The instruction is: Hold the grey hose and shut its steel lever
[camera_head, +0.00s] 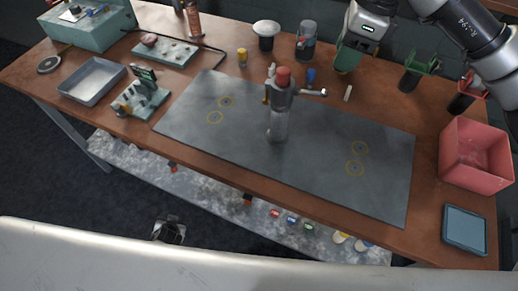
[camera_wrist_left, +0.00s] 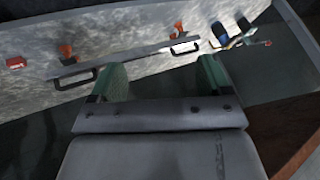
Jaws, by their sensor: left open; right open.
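A grey, upright hose-like piece (camera_head: 278,126) stands at the middle of the dark mat (camera_head: 215,135) in the head view. Its metal upper part carries a red cap (camera_head: 284,72) and a steel lever (camera_head: 311,92) sticking out to the right. My right gripper (camera_head: 347,62) is behind and to the right of it, apart from it, with green fingers, open and empty. My left gripper shows in the left wrist view (camera_wrist_left: 162,70) with its two green fingers apart and nothing between them. It is below the table level, facing the shelf, away from the hose.
A red bin (camera_head: 451,155) and a blue tray (camera_head: 465,226) stand at the right. A grey tray (camera_head: 73,94) and a small green stand (camera_head: 143,112) are at the left. Jars (camera_head: 307,48) and small parts line the back. The mat is otherwise mostly clear.

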